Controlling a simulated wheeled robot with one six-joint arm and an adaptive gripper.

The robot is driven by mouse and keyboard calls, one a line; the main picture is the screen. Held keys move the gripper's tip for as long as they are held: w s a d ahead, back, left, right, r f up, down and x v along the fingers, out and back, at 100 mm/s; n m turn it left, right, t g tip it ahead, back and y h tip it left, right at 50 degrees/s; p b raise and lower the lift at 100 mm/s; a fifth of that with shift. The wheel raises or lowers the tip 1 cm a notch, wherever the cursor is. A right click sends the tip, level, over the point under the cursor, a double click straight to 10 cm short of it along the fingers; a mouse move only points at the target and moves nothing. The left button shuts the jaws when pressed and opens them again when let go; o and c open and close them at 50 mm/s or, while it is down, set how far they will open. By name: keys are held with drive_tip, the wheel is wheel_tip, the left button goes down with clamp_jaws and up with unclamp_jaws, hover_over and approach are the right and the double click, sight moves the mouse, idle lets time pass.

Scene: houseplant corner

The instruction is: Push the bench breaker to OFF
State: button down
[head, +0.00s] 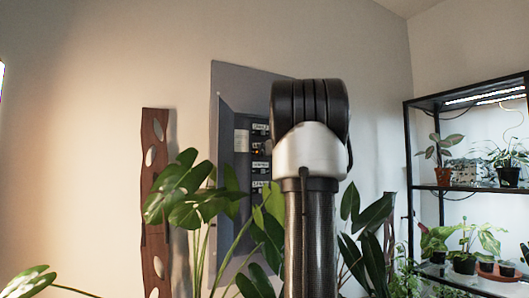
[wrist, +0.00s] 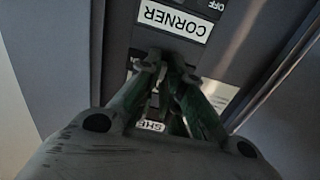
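The grey breaker panel (head: 240,150) is on the back wall, partly hidden by my arm and by leaves. A partly covered label starting SHE (wrist: 151,127) lies lower down. I cannot read a bench label, so I cannot single out the bench breaker. My gripper (wrist: 168,66) is close in front of the panel face, its fingers drawn together over the breakers, hiding them. Contact cannot be told.
Monstera leaves (head: 185,195) stand in front of the panel's lower part, and more leaves (head: 365,235) are right of my arm. A brown wooden board (head: 155,205) is on the wall at left. A black plant shelf (head: 408,150) stands at right.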

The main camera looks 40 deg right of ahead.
drive_tip(key=shift+w+a+m+g+h, duration=0.1)
drive_tip(key=shift+a+m+g+h, duration=0.2)
drive_tip(key=shift+m+h, duration=0.5)
drive_tip(key=shift+w+a+m+g+h, duration=0.1)
drive_tip(key=shift+m+g+h, duration=0.35)
drive_tip(key=shift+h, duration=0.65)
drive_tip(key=c, duration=1.6)
unclamp_jaws()
drive_tip(key=shift+o, duration=0.2)
drive_tip(key=shift+s, duration=0.1)
drive_tip(key=v, duration=1.2)
